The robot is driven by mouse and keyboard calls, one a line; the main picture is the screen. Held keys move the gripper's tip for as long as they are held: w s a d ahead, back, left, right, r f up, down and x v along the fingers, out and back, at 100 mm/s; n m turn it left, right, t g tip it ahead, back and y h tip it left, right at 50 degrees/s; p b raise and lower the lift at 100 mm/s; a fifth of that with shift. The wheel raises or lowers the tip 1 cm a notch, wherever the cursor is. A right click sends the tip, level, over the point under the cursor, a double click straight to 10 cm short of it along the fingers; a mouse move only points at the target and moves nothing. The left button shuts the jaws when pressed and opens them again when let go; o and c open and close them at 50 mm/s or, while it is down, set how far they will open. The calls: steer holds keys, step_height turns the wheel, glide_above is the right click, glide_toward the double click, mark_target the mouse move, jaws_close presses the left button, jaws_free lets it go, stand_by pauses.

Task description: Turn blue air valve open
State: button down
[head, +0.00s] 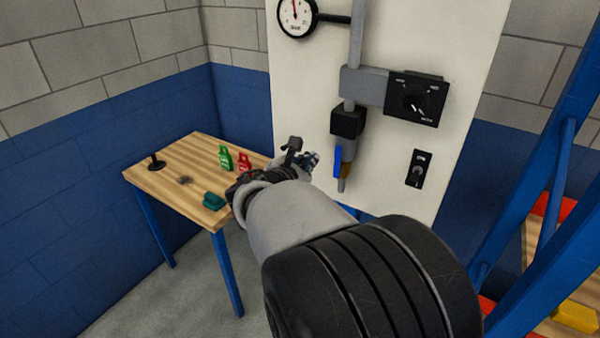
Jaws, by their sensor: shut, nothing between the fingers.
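The blue air valve handle (337,161) hangs vertically along the lower end of the grey pipe on the white panel (300,100). A brass-coloured valve body (349,152) shows beside it, under a black block (347,122). My gripper (308,158) is just left of the blue handle in the picture, over the gap between table and panel. Its fingers are small and partly hidden by my arm. It looks shut and empty. I cannot tell whether it touches the handle; a small gap seems to show between them.
A wooden table (180,160) at left holds green (226,158) and red (244,162) tags. A blue-framed rack (545,190) stands at right.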

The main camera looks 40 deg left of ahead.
steer(key=s, duration=0.1)
steer(key=s+d, duration=0.2)
steer(key=s, duration=0.1)
steer(key=shift+f, duration=0.35)
steer(key=shift+a, duration=0.1)
